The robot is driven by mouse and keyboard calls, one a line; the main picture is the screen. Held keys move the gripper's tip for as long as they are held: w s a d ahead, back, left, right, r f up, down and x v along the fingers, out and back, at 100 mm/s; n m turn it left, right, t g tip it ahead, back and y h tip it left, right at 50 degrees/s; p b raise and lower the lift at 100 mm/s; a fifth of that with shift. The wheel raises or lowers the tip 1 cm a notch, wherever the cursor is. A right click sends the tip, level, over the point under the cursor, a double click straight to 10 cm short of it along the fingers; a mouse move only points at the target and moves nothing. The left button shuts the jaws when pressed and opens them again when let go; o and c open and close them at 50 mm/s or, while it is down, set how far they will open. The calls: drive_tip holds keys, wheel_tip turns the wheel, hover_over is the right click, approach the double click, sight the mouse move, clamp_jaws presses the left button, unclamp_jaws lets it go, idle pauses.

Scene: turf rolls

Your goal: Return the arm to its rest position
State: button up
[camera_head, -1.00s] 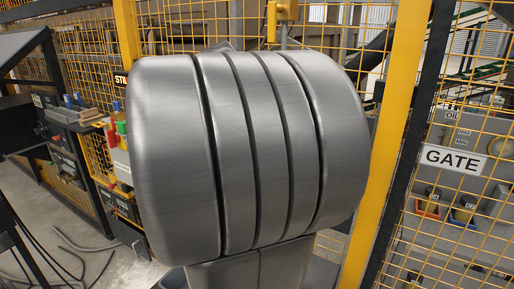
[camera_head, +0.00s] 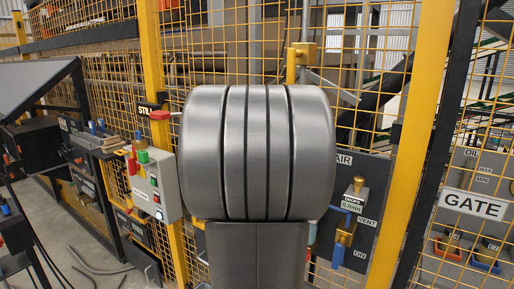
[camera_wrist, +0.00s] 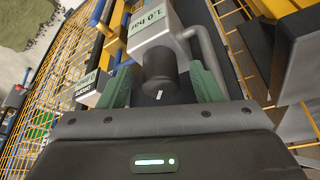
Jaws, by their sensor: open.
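My arm's broad grey link fills the middle of the head view and hides my gripper there. In the wrist view my gripper (camera_wrist: 159,70) shows two green fingers spread apart. A dark cylindrical knob (camera_wrist: 160,76) under a grey body labelled "1.0 bar" (camera_wrist: 152,22) appears between the fingers. I see no grip on it, and cannot tell how far beyond the fingertips it is.
A yellow mesh fence with a yellow post (camera_head: 412,150) stands close behind the arm. A button box (camera_head: 153,188) is left of it, an AIR panel (camera_head: 376,172) with a brass valve right. A GATE sign (camera_head: 474,205) is further right.

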drive_tip(key=shift+w+d, duration=0.3)
drive_tip(key=shift+d, duration=0.2)
drive_tip(key=shift+d+f+p, duration=0.15)
drive_tip(key=shift+f+p, duration=0.15)
drive_tip(key=shift+f, duration=0.3)
